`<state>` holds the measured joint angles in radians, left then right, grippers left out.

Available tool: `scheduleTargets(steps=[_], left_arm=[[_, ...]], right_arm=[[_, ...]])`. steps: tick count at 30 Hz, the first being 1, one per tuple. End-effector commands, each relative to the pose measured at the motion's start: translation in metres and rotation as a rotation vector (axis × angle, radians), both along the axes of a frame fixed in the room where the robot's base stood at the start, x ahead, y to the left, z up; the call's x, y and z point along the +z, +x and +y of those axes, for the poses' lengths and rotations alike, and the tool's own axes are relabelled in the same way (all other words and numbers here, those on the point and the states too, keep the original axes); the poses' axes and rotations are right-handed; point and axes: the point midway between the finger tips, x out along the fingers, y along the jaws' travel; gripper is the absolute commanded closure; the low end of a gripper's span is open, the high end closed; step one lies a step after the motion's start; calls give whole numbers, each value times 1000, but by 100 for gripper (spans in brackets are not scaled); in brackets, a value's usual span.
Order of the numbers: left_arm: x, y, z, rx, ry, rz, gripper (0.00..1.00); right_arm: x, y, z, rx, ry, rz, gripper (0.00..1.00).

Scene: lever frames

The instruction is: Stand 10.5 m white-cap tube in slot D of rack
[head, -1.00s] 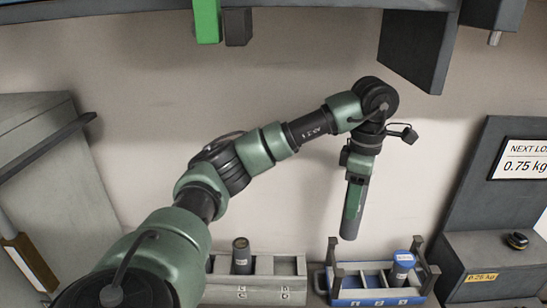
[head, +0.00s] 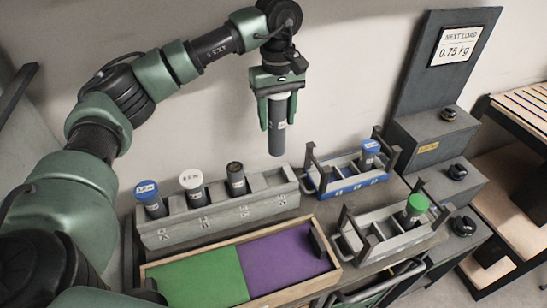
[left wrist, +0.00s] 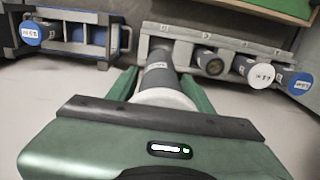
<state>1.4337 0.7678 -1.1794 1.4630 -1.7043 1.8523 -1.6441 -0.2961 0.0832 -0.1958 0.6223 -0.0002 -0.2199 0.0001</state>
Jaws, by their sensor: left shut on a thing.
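My left gripper (head: 277,108) is shut on a dark grey tube (head: 277,136) and holds it upright in the air, above and behind the long grey rack (head: 215,222). In the left wrist view the held tube (left wrist: 159,75) has a white cap (left wrist: 166,99) between the fingers. The rack holds a blue-cap tube (head: 150,198), another white-cap tube (head: 193,190) and a dark-topped tube (head: 236,178). The slots toward its right end look empty. The slot letters on its front are too small to read surely. My right gripper is not in view.
A blue rack (head: 350,186) with a blue-cap tube stands to the right. A grey rack (head: 400,240) with a green-cap tube (head: 416,205) is nearer. A wooden tray (head: 163,263) with green and purple areas lies in front. A sign (head: 459,45) reads 0.75 kg.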

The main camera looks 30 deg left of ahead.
Motion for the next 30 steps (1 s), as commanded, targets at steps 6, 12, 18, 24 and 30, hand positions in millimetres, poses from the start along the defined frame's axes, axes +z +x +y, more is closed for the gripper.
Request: scheduleTargets(steps=[6, 12, 18, 24, 30], left_arm=[[-54, -1, 0, 3, 0, 3, 100], [-84, 0, 0, 2, -1, 0, 100], [-104, -1, 0, 2, 0, 1, 100], [-129, 0, 0, 3, -1, -1, 100], [-132, 0, 0, 3, -1, -2, 100]], right_arm=[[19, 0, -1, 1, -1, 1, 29], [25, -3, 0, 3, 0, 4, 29], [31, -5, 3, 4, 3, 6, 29], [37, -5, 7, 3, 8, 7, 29], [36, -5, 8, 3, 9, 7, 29]])
